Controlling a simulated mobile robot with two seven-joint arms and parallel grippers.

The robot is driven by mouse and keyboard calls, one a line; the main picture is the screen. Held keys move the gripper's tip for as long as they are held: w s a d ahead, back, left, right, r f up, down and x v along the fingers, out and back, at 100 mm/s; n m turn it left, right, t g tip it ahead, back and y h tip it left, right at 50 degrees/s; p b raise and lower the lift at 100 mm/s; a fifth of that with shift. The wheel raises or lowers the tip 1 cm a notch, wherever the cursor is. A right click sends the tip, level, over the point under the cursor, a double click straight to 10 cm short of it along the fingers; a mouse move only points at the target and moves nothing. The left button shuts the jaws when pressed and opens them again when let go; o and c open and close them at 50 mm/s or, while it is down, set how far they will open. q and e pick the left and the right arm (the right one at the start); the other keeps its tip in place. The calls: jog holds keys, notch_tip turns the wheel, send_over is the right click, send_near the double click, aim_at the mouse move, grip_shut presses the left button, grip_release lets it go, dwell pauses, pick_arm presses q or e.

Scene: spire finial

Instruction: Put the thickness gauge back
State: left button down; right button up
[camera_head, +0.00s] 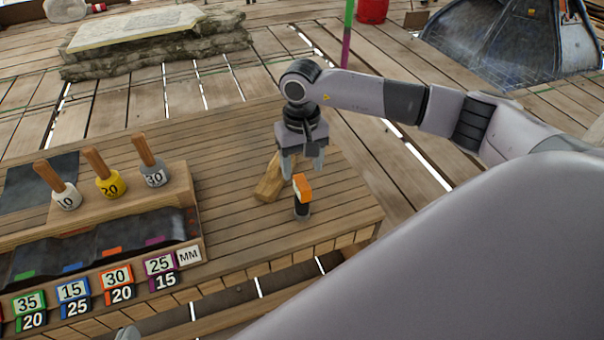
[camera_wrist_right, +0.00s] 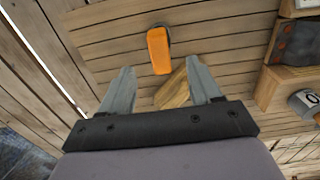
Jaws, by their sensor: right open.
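An orange-topped, dark-bodied piece (camera_head: 302,197), which looks like the thickness gauge, stands upright on the wooden table near its right end. In the right wrist view its orange top (camera_wrist_right: 159,50) lies ahead of the fingertips. My right gripper (camera_head: 302,172) is open and empty, pointing down just above and behind the piece, apart from it. A rack (camera_head: 200,240) at the left has dark compartments with coloured marks and number labels, including an orange label (camera_head: 118,284) reading 30 over 20. Only a grey sliver of my left gripper (camera_head: 125,334) shows at the bottom edge.
A wooden block (camera_head: 268,184) lies beside the orange-topped piece, under my right gripper. The table between rack and block is clear.

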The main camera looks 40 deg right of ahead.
jog(key=shift+r, duration=0.55)
jog(key=shift+s+a, duration=0.1)
jog(key=shift+a, duration=0.2)
jog(key=s+a+m+g+y, duration=0.1)
jog(key=s+a+m+y, duration=0.3)
jog(key=a, duration=0.6)
jog(key=s+a+m+y, duration=0.1)
jog(key=s+a+y, duration=0.4)
jog(key=a, duration=0.6)
jog(key=a+r+m+t+y, duration=0.7)
jog(key=r+m+y, duration=0.4)
jog(key=m, duration=0.7)
jog(key=w+d+f+m+t+h, duration=0.1)
jog(key=d+f+m+t+h, duration=0.3)
jog(key=m, duration=1.1)
jog(key=w+d+m+t+h, duration=0.1)
jog(key=d+m+t+h, duration=0.2)
jog(key=m+t+h, duration=0.75)
jog(key=s+d+f+m+g, duration=0.2)
jog(key=s+f+m+g, duration=0.1)
jog(key=m, duration=0.6)
jog(key=s+d+f+m+g, duration=0.1)
jog(key=s+f+m+g, duration=0.3)
jog(key=f+m, duration=0.3)
jog(key=shift+d+f+m+g, duration=0.15)
jog(key=shift+d+m+g, duration=0.2)
jog(key=shift+m+g, duration=0.55)
